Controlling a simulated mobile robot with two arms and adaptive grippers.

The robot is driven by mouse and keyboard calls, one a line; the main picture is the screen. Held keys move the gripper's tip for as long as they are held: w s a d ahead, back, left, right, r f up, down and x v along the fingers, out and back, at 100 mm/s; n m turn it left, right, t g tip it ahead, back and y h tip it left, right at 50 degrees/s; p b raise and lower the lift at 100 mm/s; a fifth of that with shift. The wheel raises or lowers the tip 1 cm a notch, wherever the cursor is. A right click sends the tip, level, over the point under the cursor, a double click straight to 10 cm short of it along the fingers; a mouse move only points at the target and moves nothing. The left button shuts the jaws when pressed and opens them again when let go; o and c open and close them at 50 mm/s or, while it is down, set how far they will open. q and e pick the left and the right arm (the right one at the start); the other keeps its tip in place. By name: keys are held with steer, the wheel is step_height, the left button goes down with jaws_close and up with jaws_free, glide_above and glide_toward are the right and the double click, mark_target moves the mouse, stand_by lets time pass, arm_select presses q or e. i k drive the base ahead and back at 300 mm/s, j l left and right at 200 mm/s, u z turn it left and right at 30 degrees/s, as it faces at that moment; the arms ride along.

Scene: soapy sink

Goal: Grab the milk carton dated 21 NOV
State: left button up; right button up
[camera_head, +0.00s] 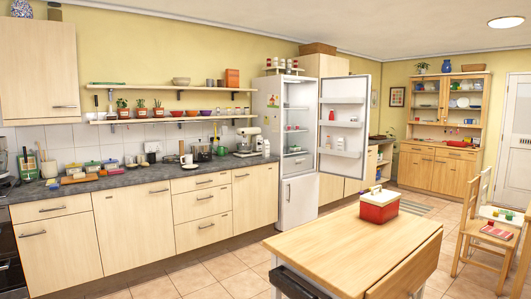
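The white fridge (299,200) stands at the end of the counter with its upper door (345,126) swung open to the right. Several small items sit on its inner shelves and in the door racks; they are too small to identify, and no date can be read. A small white container (266,147) stands on the counter beside the fridge; I cannot tell whether it is a milk carton. Neither of my grippers is in view.
A wooden table (345,235) with a red and white box (379,206) stands in front, right of centre. A wooden chair (487,232) is at the right. The tiled floor (222,272) between counter and table is clear.

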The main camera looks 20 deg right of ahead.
mark_target(266, 144)
steer(key=i+j+u, duration=0.2)
steer(key=i, duration=0.2)
steer(key=i+j+u, duration=0.15)
steer(key=i, duration=0.85)
steer(key=i+j+u, duration=0.1)
steer(key=i, duration=0.95)
steer(key=i+l+z, duration=0.15)
steer(key=i+z, duration=0.6)
steer(key=i, duration=0.2)
steer(key=i+j+z, duration=0.15)
steer(key=i+z, duration=0.25)
steer(key=i+j+z, duration=0.35)
steer(key=i, duration=0.2)
steer(key=i+l+z, duration=0.3)
steer(key=i, duration=1)
steer(key=i+j+z, duration=0.1)
steer(key=i+z, duration=0.25)
steer(key=i, duration=0.9)
